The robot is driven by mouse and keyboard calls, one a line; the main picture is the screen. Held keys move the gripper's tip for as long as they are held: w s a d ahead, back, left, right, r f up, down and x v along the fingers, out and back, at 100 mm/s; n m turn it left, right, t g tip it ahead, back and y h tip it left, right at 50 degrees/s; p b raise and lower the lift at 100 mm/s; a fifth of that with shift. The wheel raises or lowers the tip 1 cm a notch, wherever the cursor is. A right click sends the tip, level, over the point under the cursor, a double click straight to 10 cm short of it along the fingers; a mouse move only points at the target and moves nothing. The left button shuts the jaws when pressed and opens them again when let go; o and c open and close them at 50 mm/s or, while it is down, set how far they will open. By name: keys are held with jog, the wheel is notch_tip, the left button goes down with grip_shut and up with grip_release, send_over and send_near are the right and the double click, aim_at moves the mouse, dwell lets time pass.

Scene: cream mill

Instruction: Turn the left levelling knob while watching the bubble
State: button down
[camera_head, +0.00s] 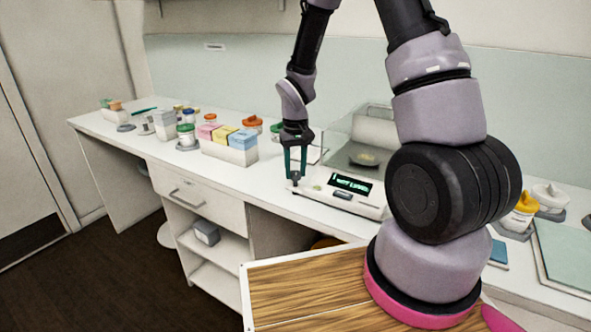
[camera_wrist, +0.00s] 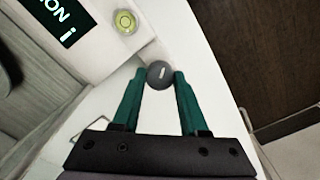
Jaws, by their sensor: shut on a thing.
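A white balance (camera_head: 338,204) with a glass draft shield (camera_head: 372,135) stands on the counter. Its dark display (camera_head: 351,184) shows green text, only partly readable. My gripper (camera_head: 295,178) points down at the balance's left front corner. In the wrist view, my gripper (camera_wrist: 160,80) is shut on a round dark grey knob (camera_wrist: 160,74) with a white mark, one green finger on each side. The round yellow-green bubble level (camera_wrist: 126,21) sits close to the knob; its bubble shows near the middle. The display (camera_wrist: 60,20) is cut off at the wrist view's upper left.
A white box of pink, yellow and blue packs (camera_head: 230,150) stands left of the balance. Several jars and small items lie farther left. A yellow-topped bottle (camera_head: 520,212) and a pale green mat (camera_head: 566,252) are at the right. The counter's front edge is close to the knob.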

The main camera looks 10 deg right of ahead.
aim_at(296, 173)
jog(key=shift+n, duration=0.6)
jog(key=shift+c, duration=2.2)
grip_release()
notch_tip(296, 173, up, 11)
